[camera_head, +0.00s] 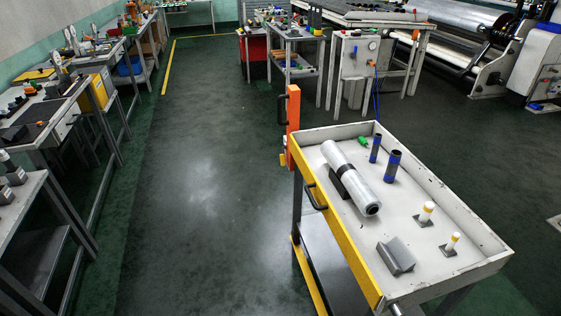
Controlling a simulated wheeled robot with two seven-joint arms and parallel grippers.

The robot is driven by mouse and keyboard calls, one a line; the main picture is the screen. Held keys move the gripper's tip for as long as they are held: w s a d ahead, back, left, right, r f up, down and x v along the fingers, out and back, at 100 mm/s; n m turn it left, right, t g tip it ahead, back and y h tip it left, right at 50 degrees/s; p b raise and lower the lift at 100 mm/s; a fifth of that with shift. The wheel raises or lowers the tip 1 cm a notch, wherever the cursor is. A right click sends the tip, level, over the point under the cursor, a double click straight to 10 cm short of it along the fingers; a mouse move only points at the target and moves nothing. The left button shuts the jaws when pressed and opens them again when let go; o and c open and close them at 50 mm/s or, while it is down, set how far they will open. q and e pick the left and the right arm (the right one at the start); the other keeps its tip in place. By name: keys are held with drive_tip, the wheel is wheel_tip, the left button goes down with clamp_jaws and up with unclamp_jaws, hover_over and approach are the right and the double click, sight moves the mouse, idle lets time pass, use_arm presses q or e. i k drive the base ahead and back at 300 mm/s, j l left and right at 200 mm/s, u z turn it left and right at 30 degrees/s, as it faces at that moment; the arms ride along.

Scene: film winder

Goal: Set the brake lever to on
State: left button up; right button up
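A cart (466,205) with a pale, rimmed top stands at the right, close to me. An upright orange bar (293,110) rises at its far left corner; I cannot tell whether this is the brake lever. A dark curved handle (314,197) sits on the cart's yellow left side. No part is clearly recognisable as a brake lever, and no on or off marking is readable. Neither of my grippers is in view.
The cart holds a film roll (346,172), blue-banded tubes (392,166), white pegs (426,214) and a grey block (396,257). Workbenches (75,128) line the left wall. A large film machine (500,50) stands at the back right. The green floor (205,170) between is clear.

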sight(282, 157)
drive_tip(key=i+j+z, duration=0.3)
drive_tip(key=i+j, duration=0.8)
drive_tip(key=j, duration=0.15)
